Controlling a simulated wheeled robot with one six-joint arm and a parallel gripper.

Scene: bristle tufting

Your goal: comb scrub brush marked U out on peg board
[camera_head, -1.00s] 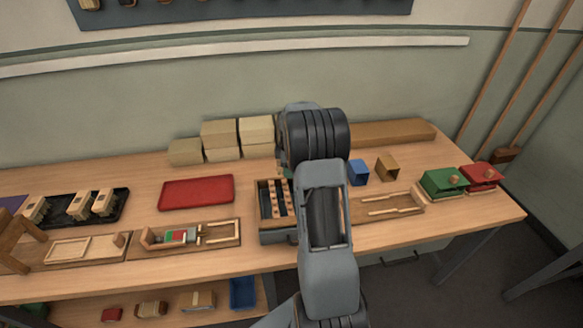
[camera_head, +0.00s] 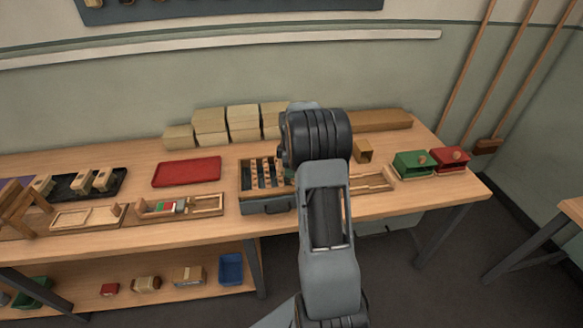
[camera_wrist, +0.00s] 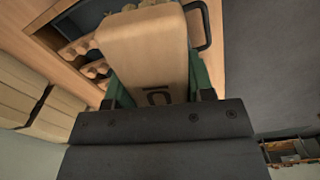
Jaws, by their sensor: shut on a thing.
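In the wrist view my gripper (camera_wrist: 158,88) is shut on a pale wooden block (camera_wrist: 145,45), with green fingers on both sides. The block bears a dark mark near the gripper, partly cut off; I cannot read it surely as U. My arm hides the gripper and block there. I cannot tell for sure which thing is the peg board; a wooden frame (camera_head: 380,184) shows partly behind my arm.
A red tray (camera_head: 187,172) lies left of the box. A black tray with brushes (camera_head: 70,194) is farther left. Pale blocks (camera_head: 243,120) stand along the wall. Green (camera_head: 413,167) and red (camera_head: 450,160) boxes sit at the right end of the table (camera_head: 440,198).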

